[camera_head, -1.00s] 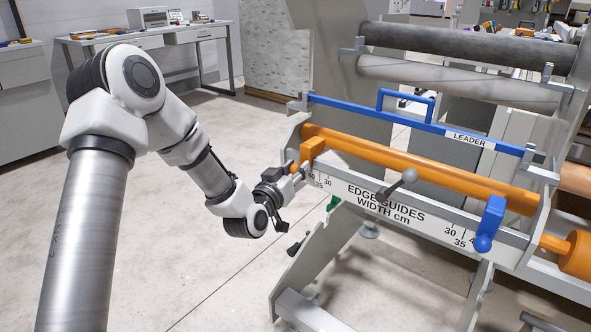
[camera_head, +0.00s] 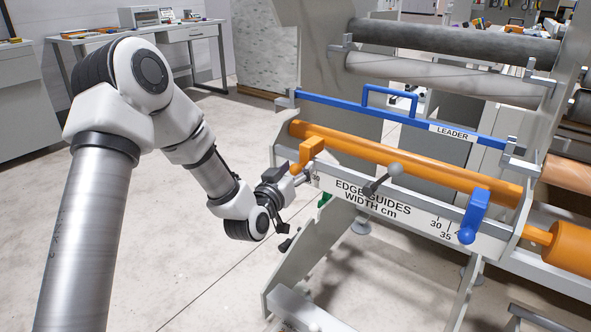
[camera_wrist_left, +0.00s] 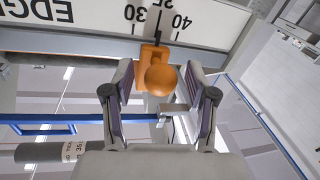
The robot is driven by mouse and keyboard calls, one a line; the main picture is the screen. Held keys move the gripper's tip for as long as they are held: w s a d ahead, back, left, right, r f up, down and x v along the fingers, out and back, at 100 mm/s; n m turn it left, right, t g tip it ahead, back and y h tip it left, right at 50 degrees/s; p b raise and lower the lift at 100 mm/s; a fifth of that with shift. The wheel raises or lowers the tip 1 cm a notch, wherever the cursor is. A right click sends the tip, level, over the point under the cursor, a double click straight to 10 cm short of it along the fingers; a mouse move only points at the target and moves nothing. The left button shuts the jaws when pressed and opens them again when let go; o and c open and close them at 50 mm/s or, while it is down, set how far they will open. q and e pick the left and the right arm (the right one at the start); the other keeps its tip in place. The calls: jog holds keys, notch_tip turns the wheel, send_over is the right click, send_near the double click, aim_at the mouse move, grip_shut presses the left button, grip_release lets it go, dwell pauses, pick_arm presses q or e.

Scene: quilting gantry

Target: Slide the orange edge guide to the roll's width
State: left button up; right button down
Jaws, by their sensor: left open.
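The orange edge guide (camera_head: 309,148) sits on the left part of the rail marked EDGE GUIDES WIDTH cm (camera_head: 372,197). My left gripper (camera_head: 297,180) is just below and in front of it. In the left wrist view the fingers (camera_wrist_left: 158,80) are apart, one on each side of the guide's round orange knob (camera_wrist_left: 160,77); I cannot tell whether either touches it. The guide's dark pointer stands between the 40 and 30 marks, close to 35. A blue guide (camera_head: 476,209) is at the rail's right end. My right gripper is out of view.
A long orange roller (camera_head: 400,158) lies behind the rail, with the blue LEADER bar (camera_head: 437,127) above it. A grey lever with a ball end (camera_head: 395,170) stands out mid-rail. Grey rolls (camera_head: 455,42) are higher up. The floor (camera_head: 150,240) at left is open.

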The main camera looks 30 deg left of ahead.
pick_arm(q)
jog(key=s, duration=0.7)
jog(key=shift+s+d, duration=0.2)
jog(key=shift+d, duration=0.25)
